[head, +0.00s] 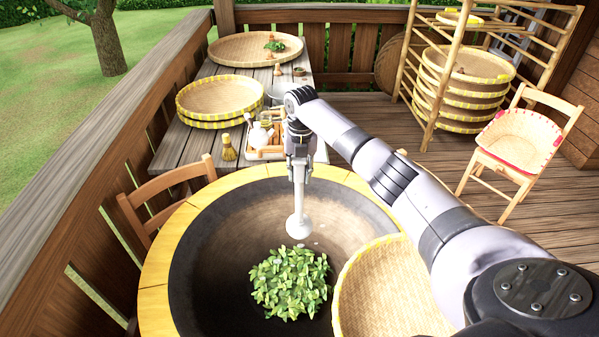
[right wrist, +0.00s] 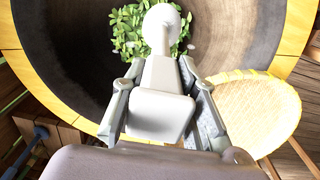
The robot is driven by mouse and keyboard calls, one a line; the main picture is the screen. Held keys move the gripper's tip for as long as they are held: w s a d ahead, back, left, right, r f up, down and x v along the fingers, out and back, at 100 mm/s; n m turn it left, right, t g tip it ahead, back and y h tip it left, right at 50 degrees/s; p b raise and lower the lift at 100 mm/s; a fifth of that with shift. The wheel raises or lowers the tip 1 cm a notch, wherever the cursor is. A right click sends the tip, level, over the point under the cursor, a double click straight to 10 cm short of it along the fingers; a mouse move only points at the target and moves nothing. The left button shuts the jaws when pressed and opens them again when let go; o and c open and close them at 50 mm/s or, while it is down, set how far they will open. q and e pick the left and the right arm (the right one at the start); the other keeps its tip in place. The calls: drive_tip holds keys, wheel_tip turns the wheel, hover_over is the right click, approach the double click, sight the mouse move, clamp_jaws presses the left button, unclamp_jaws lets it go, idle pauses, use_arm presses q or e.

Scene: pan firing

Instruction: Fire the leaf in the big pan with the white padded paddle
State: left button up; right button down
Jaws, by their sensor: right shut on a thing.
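The big pan (head: 215,262) is a wide dark bowl with a yellow rim, low in the middle of the head view. A heap of green leaf (head: 290,284) lies in its bottom; it also shows in the right wrist view (right wrist: 126,30). My right gripper (head: 299,172) is shut on the white padded paddle (head: 298,226), which hangs nearly upright, its round pad just beyond the heap. In the right wrist view the paddle (right wrist: 160,72) runs between the fingers, its pad overlapping the leaf from this angle. I cannot tell whether it touches. My left gripper is not in view.
A woven basket (head: 385,290) stands at the pan's right edge, close under my right arm. Behind are a wooden table with flat baskets (head: 220,98) and a tea tray (head: 264,148), a chair (head: 165,190) at left, and a rack of trays (head: 465,80) at right.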

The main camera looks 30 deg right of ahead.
sight(295, 223)
wheel_tip(295, 223, down, 22)
drive_tip(key=b, duration=1.5)
drive_tip(key=shift+f+b, duration=0.1)
drive_tip(key=shift+b, duration=0.25)
drive_tip(key=shift+w+a+r+p, duration=0.1)
drive_tip(key=shift+a+r+p, duration=0.4)
drive_tip(key=shift+a+p, duration=0.25)
drive_tip(key=w+a+p, duration=0.1)
drive_tip(key=a+p, duration=0.1)
drive_tip(key=a, duration=0.9)
drive_tip(key=s+a+p, duration=0.3)
drive_tip(key=s+p, duration=0.3)
drive_tip(key=p, duration=0.3)
drive_tip(key=d+b, duration=0.2)
drive_tip(key=d, duration=0.9)
wheel_tip(295, 223, up, 22)
drive_tip(key=p, duration=0.5)
drive_tip(key=shift+s+a+f, duration=0.15)
drive_tip(key=shift+s+f, duration=0.1)
drive_tip(key=shift+s, duration=0.1)
